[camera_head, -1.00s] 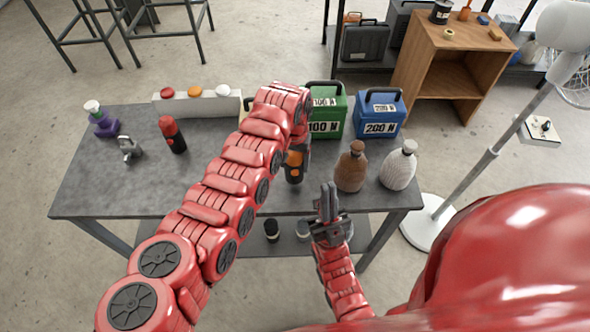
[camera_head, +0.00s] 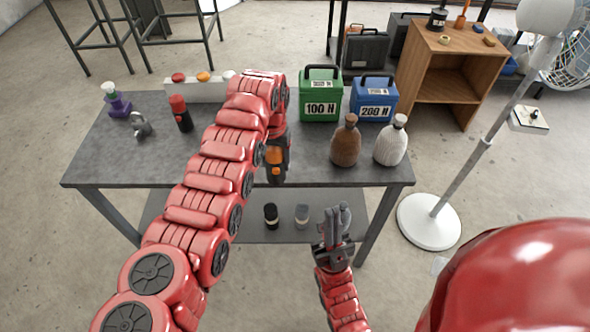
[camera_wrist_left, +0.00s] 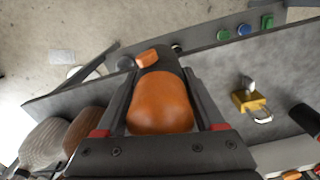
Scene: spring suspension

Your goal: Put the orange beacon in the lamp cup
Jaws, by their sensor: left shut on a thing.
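The orange beacon (camera_head: 274,156) has an orange dome and a dark body. My left gripper (camera_head: 277,148) is shut on it and holds it near the table's front edge. In the left wrist view the beacon's dome (camera_wrist_left: 160,103) sits between the two fingers, its dark body pointing away from me. My right gripper (camera_head: 338,216) is in front of the table, apart from everything; its finger gap is unclear. I cannot tell for sure which thing is the lamp cup. A black cylinder (camera_head: 271,216) and a grey cylinder (camera_head: 302,216) stand on the lower shelf.
On the grey table (camera_head: 100,163) stand a green box (camera_head: 321,92), a blue box (camera_head: 374,98), a brown bottle (camera_head: 345,143), a whitish bottle (camera_head: 391,143) and a red-topped black cylinder (camera_head: 182,113). A white block (camera_head: 205,92) with coloured domes is at the back.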

